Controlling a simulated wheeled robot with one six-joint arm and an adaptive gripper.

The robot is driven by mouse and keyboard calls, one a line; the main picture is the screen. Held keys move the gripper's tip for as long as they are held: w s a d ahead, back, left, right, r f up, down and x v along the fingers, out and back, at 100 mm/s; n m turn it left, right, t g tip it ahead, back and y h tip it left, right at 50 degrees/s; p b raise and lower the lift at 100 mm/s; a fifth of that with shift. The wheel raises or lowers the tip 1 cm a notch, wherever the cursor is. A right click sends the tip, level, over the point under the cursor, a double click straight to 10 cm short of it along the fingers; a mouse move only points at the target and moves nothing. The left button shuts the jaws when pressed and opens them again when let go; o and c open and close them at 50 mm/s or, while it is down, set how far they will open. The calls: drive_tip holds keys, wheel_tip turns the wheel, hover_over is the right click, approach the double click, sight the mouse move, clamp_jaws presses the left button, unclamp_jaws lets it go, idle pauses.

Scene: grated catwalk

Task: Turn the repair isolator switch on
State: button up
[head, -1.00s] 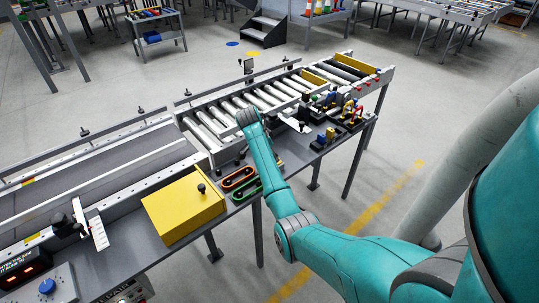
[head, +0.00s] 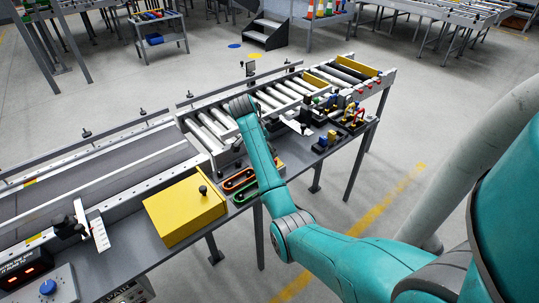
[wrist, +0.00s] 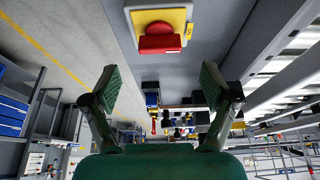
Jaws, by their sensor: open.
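A red switch knob (wrist: 159,40) on a yellow plate (wrist: 178,17) shows at the top middle of the wrist view, mounted on a grey surface; I take it for the isolator switch. Whether it is on or off I cannot tell. My gripper (wrist: 159,84) is open and empty. Its two dark green fingers stand apart, with the knob beyond their tips and centred between them, not touched. In the head view my arm's end is over the bench beside the rollers, and my arm hides the gripper; I cannot make out the switch there.
The bench carries a yellow box with a black knob (head: 186,208), orange and green slotted parts (head: 239,180), and padlocks (head: 352,112) farther right. A roller conveyor (head: 200,130) runs behind. Open floor lies in front of the bench.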

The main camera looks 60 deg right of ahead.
drive_tip(key=v, duration=0.5)
drive_tip(key=shift+a+r, duration=0.1)
drive_tip(key=shift+r, duration=0.25)
drive_tip(key=shift+f, duration=0.1)
